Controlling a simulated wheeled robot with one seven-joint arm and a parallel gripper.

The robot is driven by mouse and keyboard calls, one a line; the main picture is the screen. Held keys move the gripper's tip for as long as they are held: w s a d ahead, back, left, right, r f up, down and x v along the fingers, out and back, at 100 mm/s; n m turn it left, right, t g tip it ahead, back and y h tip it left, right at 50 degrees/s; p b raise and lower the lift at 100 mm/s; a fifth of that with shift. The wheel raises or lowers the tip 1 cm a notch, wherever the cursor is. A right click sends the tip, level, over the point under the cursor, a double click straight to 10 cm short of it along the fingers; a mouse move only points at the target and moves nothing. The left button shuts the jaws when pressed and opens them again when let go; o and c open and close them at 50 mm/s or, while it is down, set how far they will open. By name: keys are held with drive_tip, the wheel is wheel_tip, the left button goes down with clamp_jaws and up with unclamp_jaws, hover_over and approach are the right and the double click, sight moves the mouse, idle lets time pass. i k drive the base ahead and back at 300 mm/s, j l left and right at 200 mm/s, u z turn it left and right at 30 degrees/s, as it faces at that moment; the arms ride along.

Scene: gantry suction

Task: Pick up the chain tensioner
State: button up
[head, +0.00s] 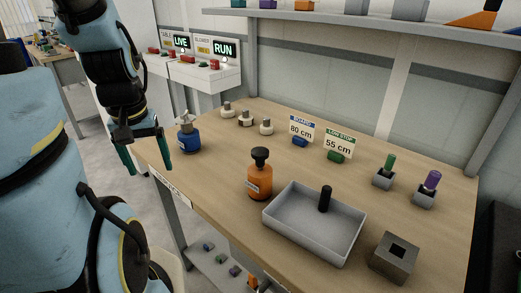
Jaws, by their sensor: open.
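No object in view is clearly marked as the chain tensioner, and I cannot tell which it is. A blue labelled body with a metal top (188,137) stands upright at the table's left end. An orange labelled body with a black knob (260,180) stands near the front edge, left of a grey tray (300,238). A black upright cylinder (325,199) stands in the tray. My gripper (149,169) is open and empty, pointing down by the table's left edge, to the left of the blue body and apart from it.
Several small metal-topped pieces (246,119) stand at the back left. Signs read "BOARD 80 cm" (302,128) and "LOW STOP 55 cm" (338,144). Green (389,162) and purple (432,180) pegs stand in grey blocks. A holed grey block (395,257) sits front right. The table's middle (220,150) is clear.

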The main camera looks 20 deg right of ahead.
sight(259, 183)
drive_tip(key=i+j, duration=0.7)
drive_tip(key=i+j+z, duration=0.1)
drive_tip(key=z, duration=0.35)
drive_tip(key=i+j+z, duration=0.1)
drive_tip(key=j+z, duration=0.45)
drive_tip(key=z, duration=0.7)
